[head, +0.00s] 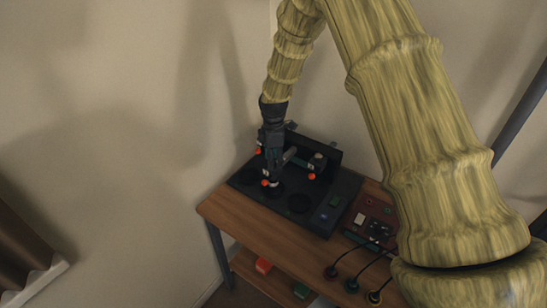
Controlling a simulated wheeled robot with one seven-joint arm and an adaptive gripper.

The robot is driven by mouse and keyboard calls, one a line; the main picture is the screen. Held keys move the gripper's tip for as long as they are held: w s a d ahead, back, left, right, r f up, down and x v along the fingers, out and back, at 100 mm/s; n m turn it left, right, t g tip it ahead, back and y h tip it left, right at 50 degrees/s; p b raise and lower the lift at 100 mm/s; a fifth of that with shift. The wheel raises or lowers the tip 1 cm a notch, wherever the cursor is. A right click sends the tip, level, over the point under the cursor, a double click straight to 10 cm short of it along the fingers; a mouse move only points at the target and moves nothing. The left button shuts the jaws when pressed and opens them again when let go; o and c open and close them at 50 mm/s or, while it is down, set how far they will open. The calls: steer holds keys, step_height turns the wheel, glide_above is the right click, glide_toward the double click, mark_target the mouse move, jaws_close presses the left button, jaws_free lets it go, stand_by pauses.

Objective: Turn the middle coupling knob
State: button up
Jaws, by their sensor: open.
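A black bench device (327,215) lies on a wooden table, with a raised dark panel along its back. Small orange-and-white fittings show on it: one at the left back (258,151), one low under my gripper (265,183) and one to the right (312,176). I cannot tell for sure which of these belongs to the middle coupling knob, as they are small and partly hidden. My gripper (272,174) points down over the left half of the device, close to the low fitting. It is open; whether it touches the fitting cannot be told.
The wooden table (258,221) has a bare front-left strip. A dark red box (369,218) with black cables stands to the right, its cables ending in round plugs (351,285) near the front edge. A lower shelf holds an orange-red item (263,266). Walls stand behind.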

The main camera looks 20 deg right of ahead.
steer(key=shift+f, duration=0.2)
steer(key=c, duration=1)
steer(key=shift+c, duration=0.2)
steer(key=shift+m, duration=0.3)
steer(key=m+b, duration=0.1)
steer(key=m, duration=0.7)
steer(key=shift+m, duration=0.4)
steer(key=m, duration=0.4)
steer(key=shift+m+b, duration=0.3)
steer(key=shift+a+m, duration=0.1)
steer(key=shift+m, duration=1.8)
